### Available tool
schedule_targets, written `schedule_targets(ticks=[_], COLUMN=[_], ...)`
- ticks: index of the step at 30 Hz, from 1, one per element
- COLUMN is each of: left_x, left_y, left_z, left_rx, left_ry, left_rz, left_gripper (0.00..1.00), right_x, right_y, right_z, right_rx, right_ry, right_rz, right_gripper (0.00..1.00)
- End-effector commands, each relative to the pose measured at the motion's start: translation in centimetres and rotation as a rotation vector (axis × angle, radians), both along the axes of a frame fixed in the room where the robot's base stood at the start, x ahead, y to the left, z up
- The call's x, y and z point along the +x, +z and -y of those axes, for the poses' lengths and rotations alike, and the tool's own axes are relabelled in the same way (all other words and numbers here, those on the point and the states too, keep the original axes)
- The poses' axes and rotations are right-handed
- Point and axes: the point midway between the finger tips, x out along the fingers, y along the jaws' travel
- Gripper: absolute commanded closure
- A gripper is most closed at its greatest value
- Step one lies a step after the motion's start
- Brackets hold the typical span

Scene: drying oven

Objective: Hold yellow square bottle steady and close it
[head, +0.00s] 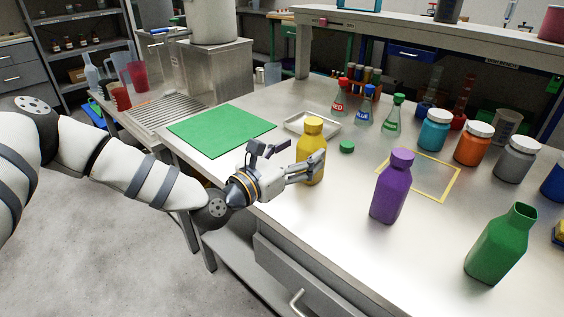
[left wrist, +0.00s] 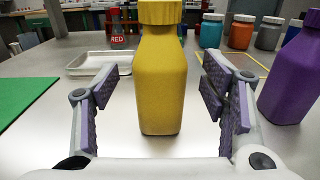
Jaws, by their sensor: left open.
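The yellow square bottle (head: 311,150) stands upright near the table's front edge, with a yellow cap (head: 313,124) sitting on its neck. Whether the cap is tight cannot be told. My left gripper (head: 303,162) is open at the bottle's near side. In the left wrist view the yellow bottle (left wrist: 161,85) stands upright, centred between the spread fingers of the gripper (left wrist: 165,98). Gaps show on both sides, so the fingers do not hold it. The cap's top is cut off there. My right gripper is in no view.
A purple capped bottle (head: 390,190) stands right of the yellow one. An open green bottle (head: 497,245) is farther right, and a loose green cap (head: 347,146) lies behind. A white tray (head: 296,125), flasks and jars stand further back. A green mat (head: 220,130) lies left.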

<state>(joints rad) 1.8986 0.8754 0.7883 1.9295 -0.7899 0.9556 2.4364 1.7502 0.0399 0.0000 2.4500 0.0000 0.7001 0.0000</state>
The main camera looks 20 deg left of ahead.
Motion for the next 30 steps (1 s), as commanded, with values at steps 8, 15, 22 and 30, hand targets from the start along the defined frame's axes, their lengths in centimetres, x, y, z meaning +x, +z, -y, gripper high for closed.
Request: schedule_targets(ticks=[8,15,22,30], left_x=[-5.5,-7.1,-7.1,-7.1], left_y=[0.1,0.0,0.0,0.0], left_z=[-2.1,-2.5,-2.5,-2.5], left_rx=[-0.001,-0.001,-0.001,-0.001], left_ry=[0.002,0.0,0.0,0.0], left_rz=[0.001,0.001,0.0,0.0], left_gripper=[0.34,0.34,0.34,0.34], right_x=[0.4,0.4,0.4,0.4], right_y=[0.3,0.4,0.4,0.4], right_z=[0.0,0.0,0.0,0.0], right_rx=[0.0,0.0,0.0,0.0], right_ry=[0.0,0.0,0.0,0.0], right_rz=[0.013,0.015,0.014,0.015], right_gripper=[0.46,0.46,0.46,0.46])
